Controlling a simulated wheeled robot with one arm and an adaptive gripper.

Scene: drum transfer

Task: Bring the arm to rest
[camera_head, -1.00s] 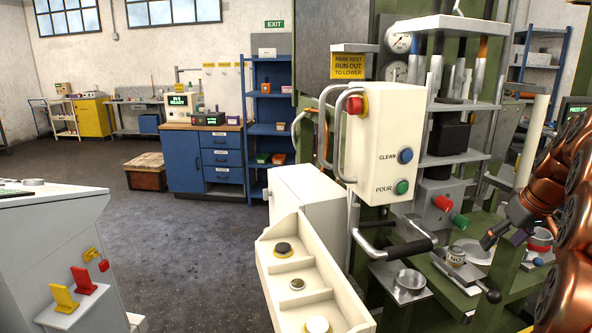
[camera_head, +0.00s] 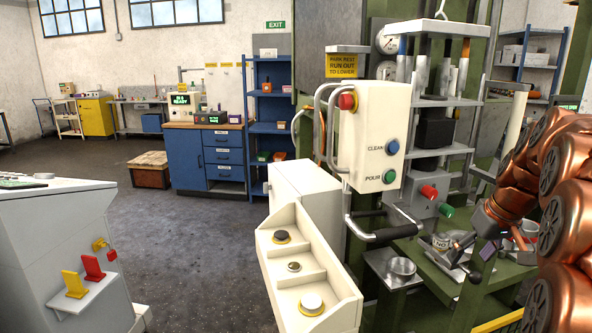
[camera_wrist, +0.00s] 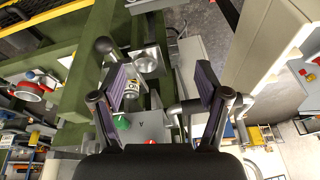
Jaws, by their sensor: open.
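My copper-coloured arm (camera_head: 560,190) reaches in from the right edge in the head view. My gripper (camera_head: 466,258) is at its end, low over the green machine frame. In the wrist view my gripper (camera_wrist: 162,84) has its two dark finger pads wide apart, and nothing is held between them. A small labelled can (camera_head: 441,242) stands just left of the gripper in the head view. A metal cup (camera_head: 402,268) sits on a bracket further left. The cup also shows beyond the fingers in the wrist view (camera_wrist: 148,62).
A cream control box (camera_head: 370,135) with a red knob and a black-gripped handle (camera_head: 395,233) stand left of the arm. A cream tray (camera_head: 285,250) with buttons is in front. A grey cabinet (camera_head: 50,245) is at left. Open floor (camera_head: 190,235) lies between.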

